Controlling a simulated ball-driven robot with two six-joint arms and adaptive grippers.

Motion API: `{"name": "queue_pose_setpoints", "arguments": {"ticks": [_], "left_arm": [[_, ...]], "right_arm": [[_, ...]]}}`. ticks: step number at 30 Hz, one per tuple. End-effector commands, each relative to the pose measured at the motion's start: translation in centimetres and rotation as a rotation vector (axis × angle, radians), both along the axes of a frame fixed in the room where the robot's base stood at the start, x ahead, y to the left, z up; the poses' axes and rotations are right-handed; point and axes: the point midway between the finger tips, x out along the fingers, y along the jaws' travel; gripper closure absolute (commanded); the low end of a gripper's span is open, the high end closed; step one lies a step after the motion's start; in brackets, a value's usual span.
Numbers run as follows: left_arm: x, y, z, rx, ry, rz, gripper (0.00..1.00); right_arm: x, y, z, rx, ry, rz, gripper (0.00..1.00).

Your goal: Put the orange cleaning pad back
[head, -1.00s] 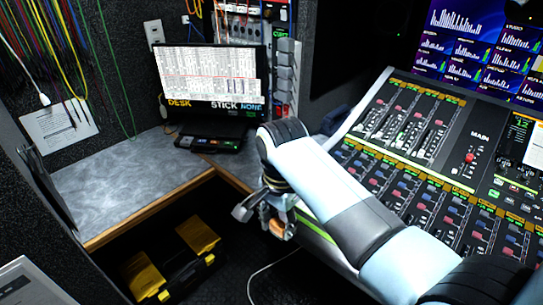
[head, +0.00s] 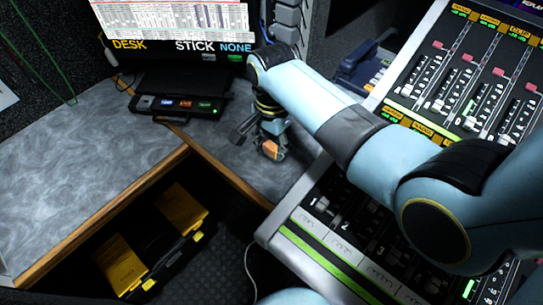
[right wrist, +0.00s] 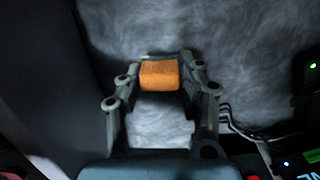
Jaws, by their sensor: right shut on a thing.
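The orange cleaning pad (right wrist: 160,74) is a small block held between the fingertips of my right gripper (right wrist: 160,80) in the right wrist view. The grey marbled desk top lies behind it. In the head view the pad (head: 271,149) shows as a small orange patch at the tip of my right gripper (head: 266,148), in front of the grey desk top (head: 100,190). I cannot tell whether the pad touches the desk. My left gripper is not in view.
A monitor (head: 180,20) and a small black box with lit buttons (head: 178,106) stand at the back of the desk. A mixing console (head: 345,205) is at the right. A black and yellow case (head: 165,250) lies below the wooden desk edge. The left desk top is clear.

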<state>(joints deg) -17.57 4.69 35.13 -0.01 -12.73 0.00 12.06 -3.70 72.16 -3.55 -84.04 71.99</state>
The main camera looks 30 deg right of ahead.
Motion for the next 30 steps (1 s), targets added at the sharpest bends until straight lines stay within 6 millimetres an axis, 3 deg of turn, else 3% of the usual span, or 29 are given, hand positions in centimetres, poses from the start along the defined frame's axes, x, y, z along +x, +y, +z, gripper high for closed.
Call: {"name": "queue_pose_setpoints", "arguments": {"ticks": [11,23,24,28,30], "left_arm": [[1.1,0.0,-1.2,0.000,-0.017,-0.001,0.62],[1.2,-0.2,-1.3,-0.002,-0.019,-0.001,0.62],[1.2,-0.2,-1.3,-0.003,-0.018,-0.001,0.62],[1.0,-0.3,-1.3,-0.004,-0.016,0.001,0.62],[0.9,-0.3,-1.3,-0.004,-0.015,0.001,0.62]], "right_arm": [[0.0,0.0,-4.9,0.000,0.000,0.000,0.90],[0.0,0.0,-5.4,0.000,-0.001,0.000,0.90],[0.1,0.0,-5.4,0.000,-0.001,0.000,0.60],[0.0,0.0,-5.4,0.000,-0.001,0.000,0.43],[0.0,0.0,-5.4,0.000,-0.001,0.000,0.41]]}}
